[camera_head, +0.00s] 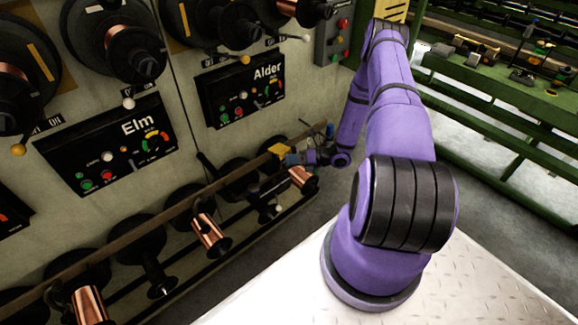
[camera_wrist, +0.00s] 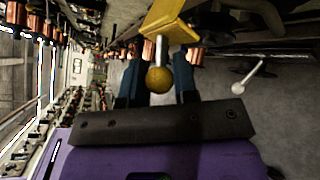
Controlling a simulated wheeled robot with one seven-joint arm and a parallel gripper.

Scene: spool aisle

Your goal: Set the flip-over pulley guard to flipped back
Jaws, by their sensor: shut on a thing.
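The pulley guard is a yellow plate (camera_wrist: 172,28) at the top centre of the wrist view, with a pale stem ending in a dull yellow ball knob (camera_wrist: 159,80). My gripper (camera_wrist: 159,84) has its dark blue fingers on both sides of this knob and is shut on it. In the head view the yellow guard (camera_head: 278,149) is small, by the lower spool row below the Alder panel. My gripper (camera_head: 294,158) is right beside it there; its fingertips and the knob are too small to make out.
The Alder panel (camera_head: 243,90) and Elm panel (camera_head: 109,143) are on the wall, with spools above and below. A lever with a pale ball (camera_wrist: 238,88) stands right of my gripper in the wrist view. A green rack (camera_head: 500,97) lines the right side; grey floor lies between.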

